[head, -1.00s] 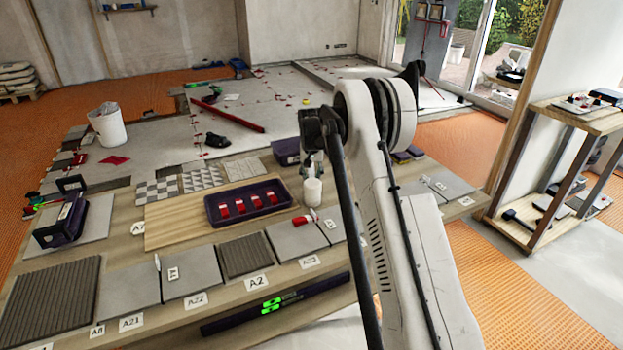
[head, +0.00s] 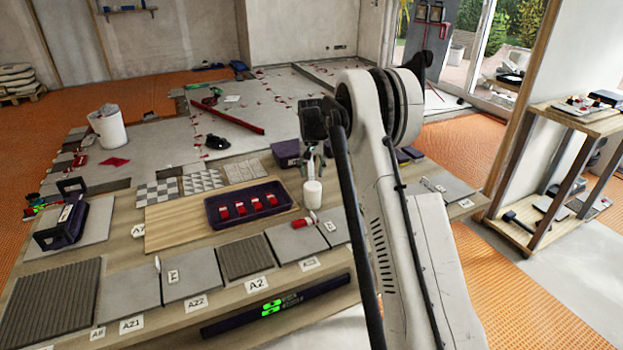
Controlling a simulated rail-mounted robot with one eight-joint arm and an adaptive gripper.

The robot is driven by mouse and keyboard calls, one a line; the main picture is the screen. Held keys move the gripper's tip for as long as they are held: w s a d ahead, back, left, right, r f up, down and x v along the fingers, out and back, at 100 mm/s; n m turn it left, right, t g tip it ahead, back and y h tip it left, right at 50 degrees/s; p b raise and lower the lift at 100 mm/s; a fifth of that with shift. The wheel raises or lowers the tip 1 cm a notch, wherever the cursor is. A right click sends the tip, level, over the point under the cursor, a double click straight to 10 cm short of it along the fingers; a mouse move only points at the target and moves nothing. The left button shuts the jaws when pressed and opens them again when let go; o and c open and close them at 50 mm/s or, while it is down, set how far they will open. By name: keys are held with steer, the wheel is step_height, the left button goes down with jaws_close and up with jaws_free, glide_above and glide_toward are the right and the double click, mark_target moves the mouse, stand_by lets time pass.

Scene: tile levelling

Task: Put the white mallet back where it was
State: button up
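The white mallet (head: 313,193) shows in the head view as a pale cylindrical head just right of the dark tray. Its handle is hidden among the fingers of my gripper (head: 312,170). My gripper points down and looks shut on the mallet, with the head hanging below the fingertips. The head is in front of the table's tiles. I cannot tell whether it touches the surface below.
A dark tray (head: 212,222) with several red pieces lies left of my gripper. Grey tiles (head: 192,277) with paper labels line the table's front edge. A red-and-white item (head: 311,223) lies below the mallet. A wooden shelf (head: 510,226) with tools stands right.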

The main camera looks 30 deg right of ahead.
steer(key=s+a+r+n+t, duration=0.1)
steer(key=s+a+r, duration=0.35)
steer(key=r, duration=0.55)
steer(key=s+a+r, duration=0.3)
steer(key=s+r, duration=0.2)
steer(key=r, duration=0.4)
steer(key=s+a+r+n+t, duration=0.1)
steer(key=s+a+r, duration=0.2)
steer(key=s, duration=0.3)
steer(key=s+a+r+t, duration=0.1)
steer(key=s+a+r, duration=0.2)
steer(key=s, duration=0.3)
steer(key=s+a+f+n+t, duration=0.1)
steer(key=s+a+f, duration=0.1)
steer(key=s, duration=0.7)
steer(key=s+a+f+t, duration=0.1)
steer(key=s+a, duration=0.3)
steer(key=s, duration=0.5)
steer(key=s+a+f+n+t, duration=0.1)
steer(key=s+a+f, duration=0.1)
steer(key=s, duration=0.7)
steer(key=shift+a+f+n+y+p, duration=0.3)
steer(key=shift+a+f, duration=0.1)
steer(key=shift+f, duration=0.25)
